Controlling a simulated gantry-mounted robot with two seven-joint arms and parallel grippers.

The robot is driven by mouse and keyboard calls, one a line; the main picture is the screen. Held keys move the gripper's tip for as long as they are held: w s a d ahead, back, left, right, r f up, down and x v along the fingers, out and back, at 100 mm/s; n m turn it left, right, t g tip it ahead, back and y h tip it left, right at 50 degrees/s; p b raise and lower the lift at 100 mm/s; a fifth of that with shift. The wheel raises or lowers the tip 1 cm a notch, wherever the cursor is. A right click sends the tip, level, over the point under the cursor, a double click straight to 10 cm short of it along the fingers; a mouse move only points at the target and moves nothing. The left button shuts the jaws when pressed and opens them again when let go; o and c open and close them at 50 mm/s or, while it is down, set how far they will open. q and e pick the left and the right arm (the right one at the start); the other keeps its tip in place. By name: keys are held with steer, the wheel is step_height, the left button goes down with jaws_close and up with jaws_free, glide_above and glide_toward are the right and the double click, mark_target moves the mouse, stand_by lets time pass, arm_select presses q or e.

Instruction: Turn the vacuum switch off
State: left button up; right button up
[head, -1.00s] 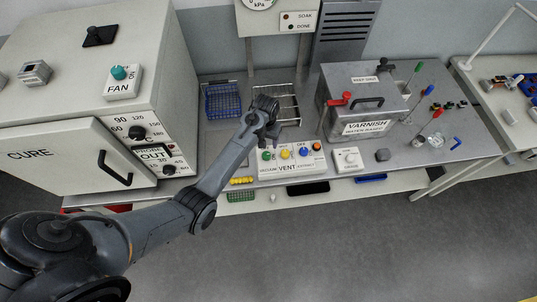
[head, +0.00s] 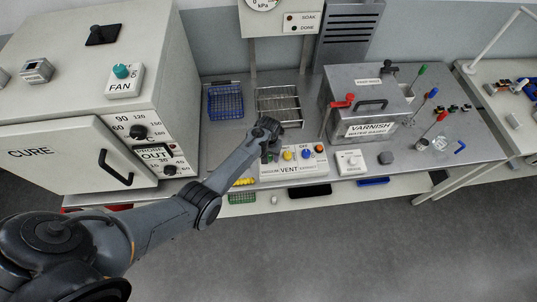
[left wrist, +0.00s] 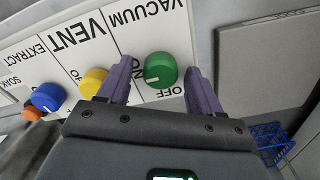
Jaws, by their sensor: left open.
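The vacuum switch is a round green knob (left wrist: 160,70) on a white control panel (head: 291,177). In the left wrist view it sits under the VACUUM label, with OFF printed beside it. My left gripper (left wrist: 161,88) is open, with one dark purple finger on either side of the knob. I cannot tell whether the fingers touch it. In the head view my left gripper (head: 270,151) is low over the left end of the panel and hides most of the green knob. My right gripper is not in view.
A yellow knob (left wrist: 93,82), a blue knob (left wrist: 48,97) and an orange knob (left wrist: 32,112) sit in a row beside the green one. A wire rack (head: 278,104) and a blue basket (head: 226,102) stand behind. The varnish tank (head: 345,112) is at the right.

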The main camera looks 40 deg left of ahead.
arm_select(q)
steer(key=c, duration=1.1)
steer(key=shift+o, duration=0.2)
